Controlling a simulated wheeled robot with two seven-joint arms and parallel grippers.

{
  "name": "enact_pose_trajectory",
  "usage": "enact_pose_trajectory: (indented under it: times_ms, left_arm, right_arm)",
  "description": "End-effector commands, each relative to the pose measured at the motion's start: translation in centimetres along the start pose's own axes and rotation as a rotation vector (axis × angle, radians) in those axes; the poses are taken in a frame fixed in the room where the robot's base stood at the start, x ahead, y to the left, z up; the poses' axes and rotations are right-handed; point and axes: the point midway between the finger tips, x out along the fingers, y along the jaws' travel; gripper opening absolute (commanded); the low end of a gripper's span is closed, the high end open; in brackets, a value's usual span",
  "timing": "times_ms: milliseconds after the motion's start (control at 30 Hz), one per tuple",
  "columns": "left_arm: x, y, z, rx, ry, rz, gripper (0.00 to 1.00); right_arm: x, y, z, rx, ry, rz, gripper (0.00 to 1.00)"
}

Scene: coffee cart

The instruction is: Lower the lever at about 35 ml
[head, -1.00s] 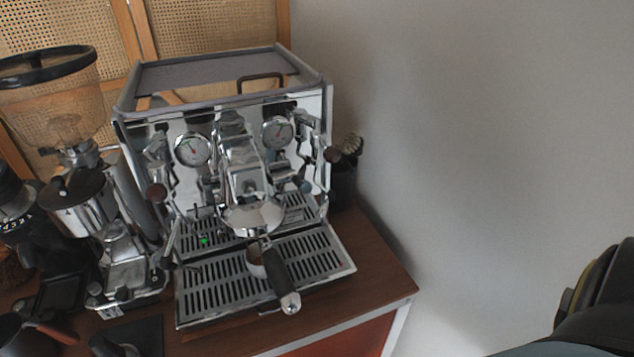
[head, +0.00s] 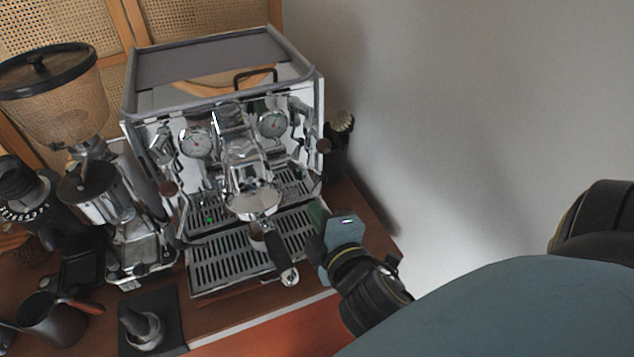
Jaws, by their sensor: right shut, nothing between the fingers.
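The chrome espresso machine (head: 140,140) stands on the wooden counter, with two round gauges on its front. A portafilter with a black handle (head: 277,252) is locked in the group head (head: 252,203) and points toward me. A small cup (head: 257,240) sits under it on the drip tray (head: 215,275), partly hidden by the handle. The brew lever is not clearly distinguishable among the chrome parts. My right gripper (head: 318,222) is shut and empty, at the right edge of the drip tray, right of the portafilter handle. My left gripper is out of view.
A grinder with a hopper (head: 60,105) stands left of the machine. A tamper (head: 143,325) on a dark mat and a milk pitcher (head: 50,320) are at the front left. A dark container (head: 337,150) stands right of the machine, near the wall.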

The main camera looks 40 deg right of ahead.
Motion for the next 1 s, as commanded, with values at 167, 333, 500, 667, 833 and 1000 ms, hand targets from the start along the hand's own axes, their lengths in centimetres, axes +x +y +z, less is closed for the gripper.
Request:
enact_pose_trajectory:
  times_ms: [167,333,500,667,833,1000]
  left_arm:
    - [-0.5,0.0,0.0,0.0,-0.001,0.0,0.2]
    - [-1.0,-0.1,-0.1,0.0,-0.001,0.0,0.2]
    - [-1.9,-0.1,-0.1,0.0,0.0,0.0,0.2]
    - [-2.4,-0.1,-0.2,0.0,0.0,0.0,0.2]
    - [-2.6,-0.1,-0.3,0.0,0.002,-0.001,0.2]
    - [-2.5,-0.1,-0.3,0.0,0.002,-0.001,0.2]
  right_arm:
    - [-1.4,5.3,-1.4,-0.183,0.034,0.171,0.0]
    - [-0.8,6.6,-1.8,-0.227,0.04,0.208,0.0]
    - [2.0,7.3,-2.0,-0.226,0.04,0.209,0.0]
    - [5.6,7.9,-2.1,-0.225,0.039,0.207,0.0]
    - [5.5,7.6,-2.1,-0.222,0.038,0.2,0.0]
    - [5.5,7.5,-2.1,-0.221,0.039,0.2,0.0]
